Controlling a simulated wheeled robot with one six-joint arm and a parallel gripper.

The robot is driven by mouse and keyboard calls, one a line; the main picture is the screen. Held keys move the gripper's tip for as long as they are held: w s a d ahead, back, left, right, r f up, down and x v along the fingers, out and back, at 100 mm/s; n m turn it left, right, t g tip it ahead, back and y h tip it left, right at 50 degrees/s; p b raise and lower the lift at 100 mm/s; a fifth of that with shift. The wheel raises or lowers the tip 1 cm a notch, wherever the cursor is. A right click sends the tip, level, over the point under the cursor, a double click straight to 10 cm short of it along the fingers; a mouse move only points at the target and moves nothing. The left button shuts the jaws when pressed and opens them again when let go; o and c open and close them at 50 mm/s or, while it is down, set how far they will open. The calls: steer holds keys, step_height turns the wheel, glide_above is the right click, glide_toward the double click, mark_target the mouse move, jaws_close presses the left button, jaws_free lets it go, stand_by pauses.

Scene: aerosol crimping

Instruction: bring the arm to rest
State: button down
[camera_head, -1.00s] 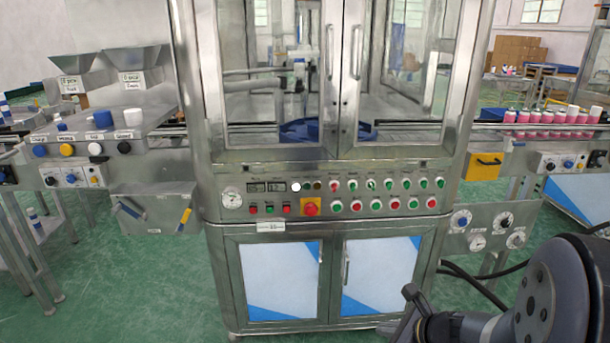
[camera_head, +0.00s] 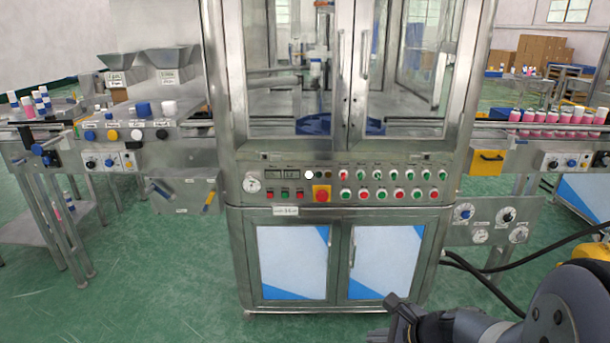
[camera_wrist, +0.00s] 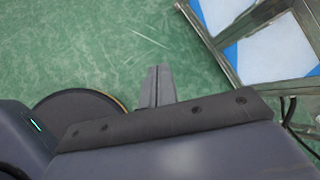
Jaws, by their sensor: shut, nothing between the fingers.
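My arm (camera_head: 560,310) is folded low at the bottom right of the head view, in front of the machine's lower right side. In the wrist view my gripper (camera_wrist: 160,72) points out over the green floor. Its two grey fingers lie together with only a thin line between them, and they hold nothing. The fingers touch nothing that I can see. A dark bracket on my wrist covers their base.
The steel crimping machine (camera_head: 333,215) stands ahead, and its lower frame shows in the wrist view (camera_wrist: 240,28). Black hoses (camera_head: 490,284) lie on the floor at right. Pink cans (camera_head: 550,117) line the right conveyor. The floor (camera_head: 150,285) at front left is clear.

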steer(key=s+a+r+n+g+p, duration=0.1)
steer(key=s+a+r+n+p, duration=0.1)
steer(key=s+n, duration=0.3)
steer(key=shift+s+a+r+n+g+p, duration=0.15)
steer(key=shift+a+r+n+g+p, duration=0.2)
steer(key=shift+r, duration=0.5)
steer(key=shift+s, duration=0.1)
